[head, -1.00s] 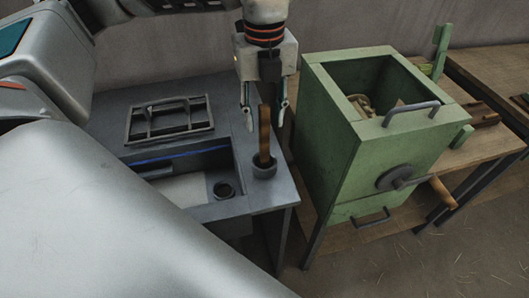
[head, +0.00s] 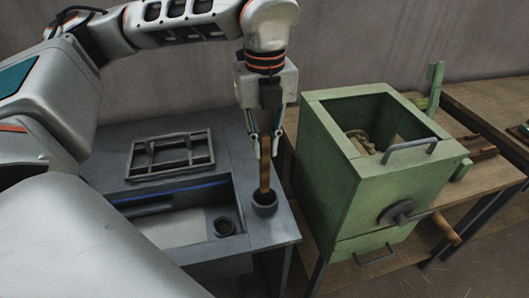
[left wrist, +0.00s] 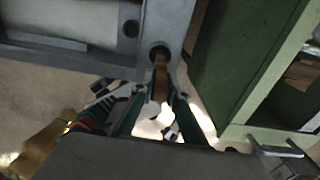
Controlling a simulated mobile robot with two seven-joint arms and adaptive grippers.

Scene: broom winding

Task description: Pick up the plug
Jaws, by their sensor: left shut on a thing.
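The plug (head: 264,178) is a slim brown wooden stick. It stands upright with its lower end in a small dark round cup (head: 264,203) at the right front corner of the grey bench. My left gripper (head: 265,153) comes down from above and is shut on the plug's upper part. In the left wrist view the plug (left wrist: 160,75) runs from the cup (left wrist: 159,50) to between my fingers. The plug's lower end is hidden in the cup. My right gripper is not in view.
The grey bench (head: 228,170) has a recessed basin, a dark rack (head: 170,155) and a round hole (head: 224,227). A green box machine (head: 325,170) with a crank and handles stands close to the right. A wall runs behind.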

